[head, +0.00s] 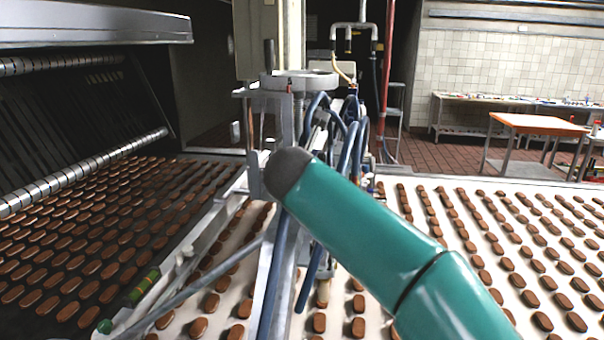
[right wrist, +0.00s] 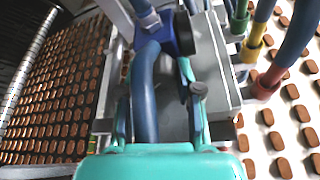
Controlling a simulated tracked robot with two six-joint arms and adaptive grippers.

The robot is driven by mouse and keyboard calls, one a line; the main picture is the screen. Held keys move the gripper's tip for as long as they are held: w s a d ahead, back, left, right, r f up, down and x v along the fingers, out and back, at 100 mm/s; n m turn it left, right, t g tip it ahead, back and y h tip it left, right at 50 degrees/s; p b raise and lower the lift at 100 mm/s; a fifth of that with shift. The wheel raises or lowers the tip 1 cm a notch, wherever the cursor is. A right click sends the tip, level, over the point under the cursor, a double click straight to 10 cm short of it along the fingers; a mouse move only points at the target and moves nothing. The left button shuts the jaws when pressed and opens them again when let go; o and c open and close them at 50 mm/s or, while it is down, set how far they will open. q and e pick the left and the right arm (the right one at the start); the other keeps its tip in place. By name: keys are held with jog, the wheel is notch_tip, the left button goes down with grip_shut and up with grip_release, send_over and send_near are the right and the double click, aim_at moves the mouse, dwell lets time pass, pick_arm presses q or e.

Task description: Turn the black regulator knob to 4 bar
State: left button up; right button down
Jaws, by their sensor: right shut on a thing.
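My right gripper (right wrist: 157,70) shows in the right wrist view, with its teal fingers reaching up to a machine part under a dark blue regulator body (right wrist: 181,38). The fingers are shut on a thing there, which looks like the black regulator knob. A thick blue hose (right wrist: 145,100) crosses in front, so most of the knob and its scale are hidden and I cannot read its setting. In the head view my teal right arm hides the gripper and the knob. My left gripper is not in view.
Blue hoses (head: 348,140) hang around the machine's metal column (head: 290,125). In the right wrist view, hoses with yellow (right wrist: 253,48) and red (right wrist: 268,84) fittings stand close on the right. Conveyors carry rows of brown biscuits (head: 110,240) on both sides. An orange table (head: 540,124) stands far back.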

jog(key=c, duration=0.8)
grip_release()
jog(key=shift+o, duration=0.2)
jog(key=shift+s, duration=0.1)
jog(key=v, duration=1.1)
jog(key=shift+s+r, duration=0.2)
jog(key=shift+s, duration=0.1)
jog(key=c, duration=0.3)
jog(key=shift+f, duration=0.1)
